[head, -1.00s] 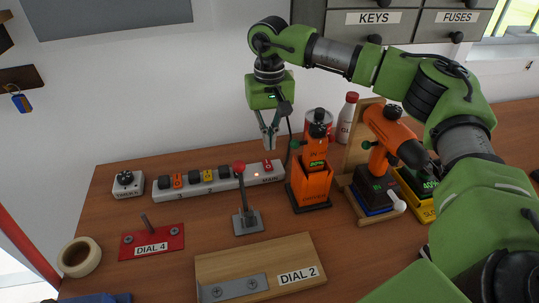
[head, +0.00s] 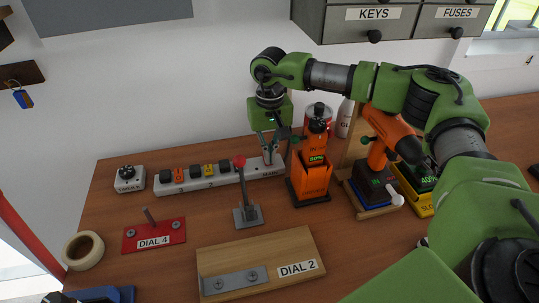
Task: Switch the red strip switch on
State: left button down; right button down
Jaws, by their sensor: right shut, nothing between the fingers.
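The white power strip (head: 222,180) lies along the back of the bench near the wall, with orange, yellow and dark plugs in it. Its right end is marked MAIN. The red switch at that end, visible earlier, is now hidden behind my right gripper's fingers. My right gripper (head: 270,162) points down, shut and empty, with its tips at the strip's MAIN end. I cannot tell whether the tips touch the switch. My left gripper is not in view.
A red-knobbed lever (head: 241,190) stands just in front of the strip. An orange charger (head: 312,180) stands close to the right of my gripper. A drill (head: 392,135) stands further right. A DIAL 2 board (head: 255,258) and red DIAL 4 plate (head: 154,236) lie in front.

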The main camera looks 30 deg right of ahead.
jog(key=shift+s+f, duration=0.35)
jog(key=shift+s, duration=0.05)
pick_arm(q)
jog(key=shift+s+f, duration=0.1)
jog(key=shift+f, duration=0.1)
pick_arm(e)
jog(key=shift+f, duration=0.1)
jog(key=shift+w, duration=0.1)
jog(key=shift+w+d+r, duration=0.15)
jog(key=shift+w+r, duration=0.1)
jog(key=shift+w, duration=0.45)
